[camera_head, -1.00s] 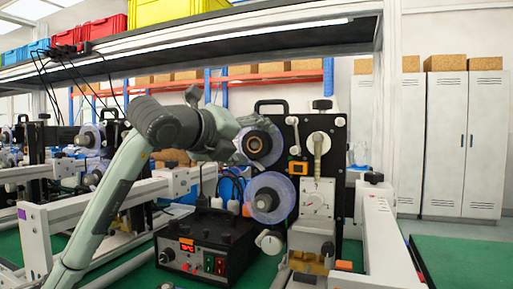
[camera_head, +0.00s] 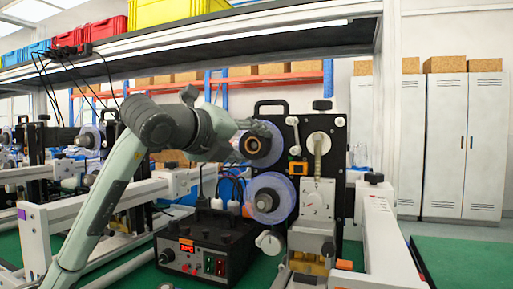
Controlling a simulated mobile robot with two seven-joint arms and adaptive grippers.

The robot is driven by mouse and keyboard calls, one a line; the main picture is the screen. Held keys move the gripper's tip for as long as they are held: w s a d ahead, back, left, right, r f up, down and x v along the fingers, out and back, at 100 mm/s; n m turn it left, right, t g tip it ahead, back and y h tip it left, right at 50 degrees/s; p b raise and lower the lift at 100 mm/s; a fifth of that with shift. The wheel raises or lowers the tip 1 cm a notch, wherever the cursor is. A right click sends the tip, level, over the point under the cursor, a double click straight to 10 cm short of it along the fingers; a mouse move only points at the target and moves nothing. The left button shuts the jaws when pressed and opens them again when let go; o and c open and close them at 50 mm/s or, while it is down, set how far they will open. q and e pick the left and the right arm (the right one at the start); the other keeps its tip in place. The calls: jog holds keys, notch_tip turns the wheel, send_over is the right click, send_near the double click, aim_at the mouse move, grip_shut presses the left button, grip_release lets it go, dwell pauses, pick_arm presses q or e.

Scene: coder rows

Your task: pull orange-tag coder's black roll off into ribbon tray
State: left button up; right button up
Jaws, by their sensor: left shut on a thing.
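The coder with the orange tag (camera_head: 297,168) is the black-plated machine right of centre. Its dark roll with a tan core (camera_head: 253,146) is at the upper left of the plate, in front of the upper spindle area. My left gripper (camera_head: 262,131) comes in from the left and is shut on this roll at its upper rim. Its fingers partly cover the roll, and I cannot tell how far it stands off the spindle. A clear-flanged lower reel (camera_head: 270,198) sits below. My right gripper is out of view. I cannot make out a ribbon tray.
A black control box (camera_head: 205,245) with a red display stands below my left arm. White frame rails (camera_head: 385,235) flank the coder. A shelf (camera_head: 230,45) with coloured bins runs overhead. Another coder (camera_head: 85,145) stands at left. Green bench top at lower right (camera_head: 465,262) is bare.

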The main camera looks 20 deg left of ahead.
pick_arm(q)
jog(key=shift+s+a+b, duration=0.2)
jog(key=shift+s+b, duration=0.4)
jog(key=shift+s, duration=1.65)
